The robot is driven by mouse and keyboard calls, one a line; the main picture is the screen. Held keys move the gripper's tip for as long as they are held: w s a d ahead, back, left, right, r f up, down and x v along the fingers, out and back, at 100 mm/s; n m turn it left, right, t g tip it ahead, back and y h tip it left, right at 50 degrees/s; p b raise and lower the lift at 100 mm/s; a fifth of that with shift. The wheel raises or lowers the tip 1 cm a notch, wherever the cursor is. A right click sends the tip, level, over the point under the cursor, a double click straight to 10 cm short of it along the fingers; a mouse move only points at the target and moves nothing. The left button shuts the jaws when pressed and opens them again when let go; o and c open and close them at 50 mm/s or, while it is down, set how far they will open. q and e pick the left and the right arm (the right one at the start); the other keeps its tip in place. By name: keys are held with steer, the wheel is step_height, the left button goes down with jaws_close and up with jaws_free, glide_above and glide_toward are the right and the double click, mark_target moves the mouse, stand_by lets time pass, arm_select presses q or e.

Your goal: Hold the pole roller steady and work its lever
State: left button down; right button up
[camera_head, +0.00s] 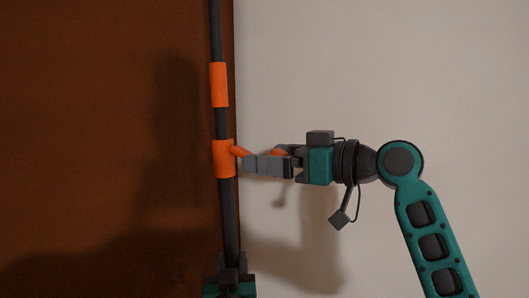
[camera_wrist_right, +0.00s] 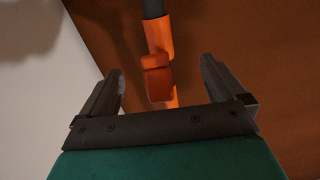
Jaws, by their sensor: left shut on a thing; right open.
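The pole roller is a dark upright pole (camera_head: 221,122) with an orange sleeve (camera_head: 219,85) and a lower orange collar (camera_head: 223,159). An orange lever (camera_head: 239,151) sticks out from the collar to the right. My left gripper (camera_head: 229,266), at the bottom edge of the head view, is shut on the lower pole; its arm is out of view. My right gripper (camera_head: 258,165) comes in from the right, open, its fingers around the lever. In the right wrist view the lever (camera_wrist_right: 156,77) stands between the spread fingers, apart from both. The near finger hides part of the lever.
A brown surface (camera_head: 90,130) lies behind the pole on the left, and a pale surface (camera_head: 400,60) fills the right. Shadows of the arms fall on both. No other loose objects show near the pole.

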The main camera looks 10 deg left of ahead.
steer(key=shift+d, duration=0.1)
steer(key=f+v, duration=0.1)
steer(key=v, duration=0.6)
steer(key=shift+s+d+r, duration=0.2)
steer(key=shift+d+r, duration=0.2)
steer(key=shift+r, duration=0.15)
steer(key=shift+c, duration=0.4)
steer(key=shift+x, duration=3.8)
steer(key=shift+r, duration=0.15)
